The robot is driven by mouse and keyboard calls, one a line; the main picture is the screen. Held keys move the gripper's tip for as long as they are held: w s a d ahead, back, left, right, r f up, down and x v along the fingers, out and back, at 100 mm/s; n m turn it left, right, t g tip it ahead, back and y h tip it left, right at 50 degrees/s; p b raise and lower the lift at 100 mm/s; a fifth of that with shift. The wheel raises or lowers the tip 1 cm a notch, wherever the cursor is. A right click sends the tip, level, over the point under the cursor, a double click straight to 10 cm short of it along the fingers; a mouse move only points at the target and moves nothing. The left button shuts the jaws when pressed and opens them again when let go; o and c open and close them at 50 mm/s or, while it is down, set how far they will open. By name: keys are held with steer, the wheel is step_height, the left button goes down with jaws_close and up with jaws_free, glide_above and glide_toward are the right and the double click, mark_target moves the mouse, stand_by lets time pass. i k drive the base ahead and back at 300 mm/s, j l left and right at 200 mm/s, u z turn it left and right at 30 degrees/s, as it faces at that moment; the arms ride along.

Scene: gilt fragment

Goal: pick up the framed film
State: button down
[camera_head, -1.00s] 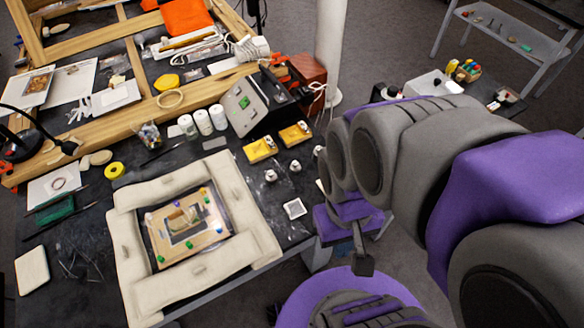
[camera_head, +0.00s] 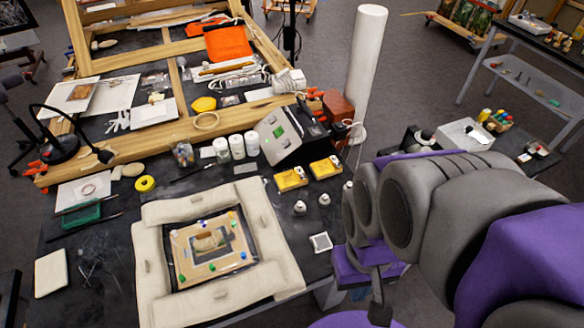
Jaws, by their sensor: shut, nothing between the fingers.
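A small white-rimmed square with a grey middle, which looks like the framed film (camera_head: 321,242), lies flat near the right edge of the black table. My gripper (camera_head: 380,313) is below and to the right of it in the picture, out past the table edge and apart from it. The gripper points down, looks shut and holds nothing. My arm covers the area to its right. Nothing covers the framed film.
A pinned board (camera_head: 185,268) lies left of the film, ringed by pale padded bolsters (camera_head: 150,270). Small white-capped jars (camera_head: 300,207) and yellow boxes (camera_head: 291,179) stand behind the film. A white column (camera_head: 366,70) rises beyond the table. Bare black table surrounds the film.

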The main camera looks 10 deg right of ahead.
mark_target(321, 243)
steer(key=k+j, duration=0.1)
steer(key=j, duration=0.35)
steer(key=j+z, duration=0.1)
steer(key=j, duration=0.4)
steer(key=k+j+z, duration=0.1)
steer(key=j, duration=0.35)
steer(key=k+j, duration=0.15)
steer(key=j, duration=0.3)
